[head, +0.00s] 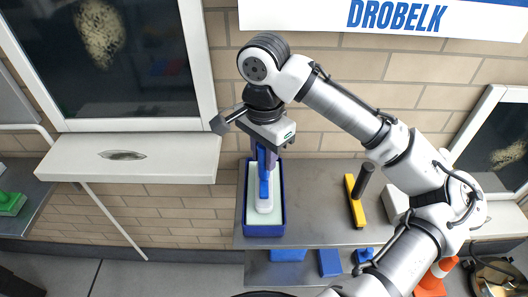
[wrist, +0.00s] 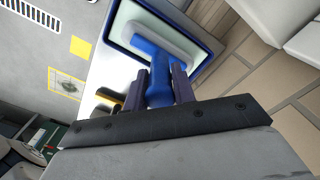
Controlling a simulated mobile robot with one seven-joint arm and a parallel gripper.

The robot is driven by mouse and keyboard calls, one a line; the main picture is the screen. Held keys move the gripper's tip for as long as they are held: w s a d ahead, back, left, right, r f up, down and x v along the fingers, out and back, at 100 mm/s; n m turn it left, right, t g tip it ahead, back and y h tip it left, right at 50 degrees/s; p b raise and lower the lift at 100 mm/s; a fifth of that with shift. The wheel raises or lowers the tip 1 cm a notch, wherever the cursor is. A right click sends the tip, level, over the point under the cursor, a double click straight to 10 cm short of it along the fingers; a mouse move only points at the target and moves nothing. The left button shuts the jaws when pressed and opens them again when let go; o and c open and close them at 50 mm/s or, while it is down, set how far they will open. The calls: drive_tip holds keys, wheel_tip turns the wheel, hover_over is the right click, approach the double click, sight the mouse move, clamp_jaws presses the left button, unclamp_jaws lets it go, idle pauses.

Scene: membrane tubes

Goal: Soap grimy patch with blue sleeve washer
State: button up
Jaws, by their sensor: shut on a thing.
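My gripper (head: 264,150) is shut on the blue handle of the sleeve washer (head: 265,187). In the wrist view the fingers (wrist: 160,88) sit on both sides of the blue handle (wrist: 153,60). The washer's pale sleeve head (wrist: 160,38) is over or in a blue tray (head: 264,230) of pale green-white liquid. I cannot tell whether it touches the liquid. A tan grimy patch (head: 100,35) marks the dark left window (head: 150,85). Another tan patch (head: 508,155) shows on the right window.
The tray stands on a grey counter (head: 320,200). A yellow squeegee with a black handle (head: 356,201) lies right of it. A white sill (head: 180,160) juts out below the left window. Blue items (head: 330,262) sit on a lower shelf. An orange cone (head: 437,275) stands at right.

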drive_tip(key=shift+r+p, duration=3.4)
drive_tip(key=shift+p, duration=0.1)
drive_tip(key=shift+f, duration=0.1)
